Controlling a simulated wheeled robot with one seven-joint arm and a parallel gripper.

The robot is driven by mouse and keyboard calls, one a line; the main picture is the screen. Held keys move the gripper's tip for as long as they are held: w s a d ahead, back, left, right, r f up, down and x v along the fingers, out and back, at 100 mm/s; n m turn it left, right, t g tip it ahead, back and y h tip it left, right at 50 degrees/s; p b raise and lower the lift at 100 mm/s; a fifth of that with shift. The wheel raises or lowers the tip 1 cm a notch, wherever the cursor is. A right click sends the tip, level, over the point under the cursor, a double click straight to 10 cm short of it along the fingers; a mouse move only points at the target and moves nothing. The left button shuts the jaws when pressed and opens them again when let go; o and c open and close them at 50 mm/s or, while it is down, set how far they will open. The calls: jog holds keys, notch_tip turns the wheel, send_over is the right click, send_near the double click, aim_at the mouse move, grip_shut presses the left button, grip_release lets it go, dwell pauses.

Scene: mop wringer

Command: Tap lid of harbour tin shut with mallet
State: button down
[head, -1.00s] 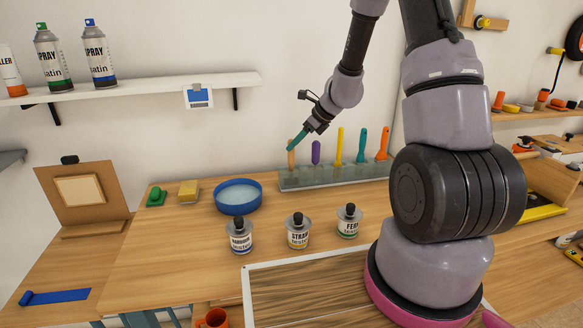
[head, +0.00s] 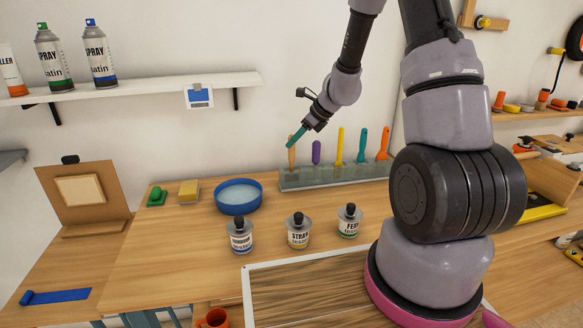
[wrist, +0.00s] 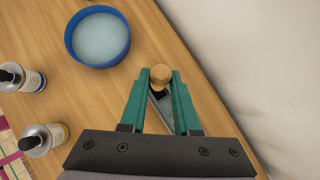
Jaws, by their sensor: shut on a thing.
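The harbour tin (head: 240,242), a small can with a blue-striped label and a dark knob on top, stands leftmost of three tins on the bench. I cannot tell whether its lid sits fully down. My gripper (head: 291,146) is at the rack behind the tins, shut on an upright wooden handle (head: 292,159) at the rack's left end. In the wrist view, the handle's round wooden end (wrist: 161,75) shows between my teal fingertips. The handle's lower end is at or in the rack; no mallet head can be made out.
The rack (head: 330,180) also holds purple, yellow, teal and orange handles. The strand tin (head: 298,235) and ferry tin (head: 348,224) stand right of the harbour tin. A blue bowl (head: 238,209) stands behind them. A framed panel (head: 300,300) lies in front.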

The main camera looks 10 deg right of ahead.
jog(key=shift+r, duration=3.75)
